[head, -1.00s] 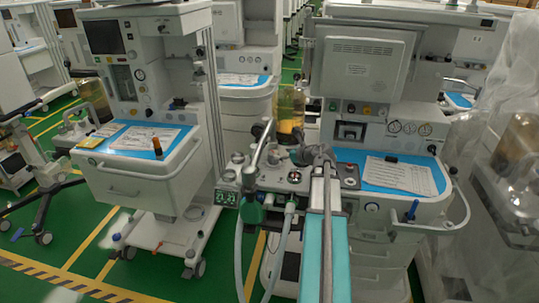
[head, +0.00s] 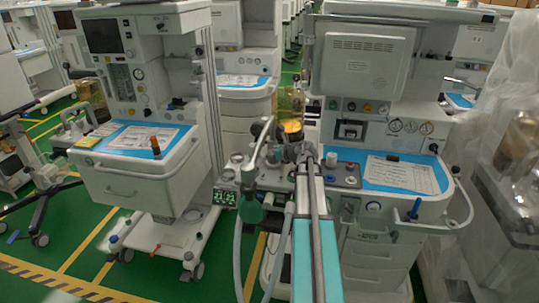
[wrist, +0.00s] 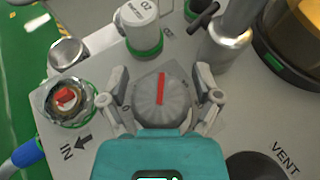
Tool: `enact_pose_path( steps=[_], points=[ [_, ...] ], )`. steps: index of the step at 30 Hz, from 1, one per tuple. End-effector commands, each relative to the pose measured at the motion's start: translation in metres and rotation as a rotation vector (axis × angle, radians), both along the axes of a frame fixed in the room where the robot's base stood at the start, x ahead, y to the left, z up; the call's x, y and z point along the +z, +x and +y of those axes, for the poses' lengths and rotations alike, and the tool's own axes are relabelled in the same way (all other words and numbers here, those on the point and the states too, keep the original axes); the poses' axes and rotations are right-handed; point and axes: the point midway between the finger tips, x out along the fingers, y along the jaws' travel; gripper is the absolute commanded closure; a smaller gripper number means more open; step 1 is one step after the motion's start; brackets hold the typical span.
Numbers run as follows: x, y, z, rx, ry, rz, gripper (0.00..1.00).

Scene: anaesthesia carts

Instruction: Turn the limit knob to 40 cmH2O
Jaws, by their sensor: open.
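The limit knob (wrist: 150,108) is a grey ribbed dial in the middle of the wrist view. A red pointer line on its top points up, almost straight. My gripper (wrist: 160,78) is open, with one finger on each side of the knob. I cannot tell whether the fingers touch it. No scale numbers around the knob are readable, and its lower edge is hidden by my gripper. In the head view my gripper (head: 306,150) is over the small valve block of the right cart, and it hides the knob there.
A red-marked valve (wrist: 67,98) sits left of the knob, and a white green-based post (wrist: 142,25) stands above it. A metal post (wrist: 228,42) is at upper right. A dark VENT port (wrist: 255,165) is at lower right. Hoses (head: 277,255) hang below the block.

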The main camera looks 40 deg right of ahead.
Motion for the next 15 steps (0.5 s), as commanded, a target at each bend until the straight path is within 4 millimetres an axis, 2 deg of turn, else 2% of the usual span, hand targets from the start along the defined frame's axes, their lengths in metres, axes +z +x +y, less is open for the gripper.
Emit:
enact_pose_path(
  steps=[8,15],
  points=[
    [-0.0001,0.0007,0.0002,0.000,0.000,0.000,0.18],
    [-0.0001,0.0007,0.0002,0.000,0.000,0.000,0.61]
  ],
)
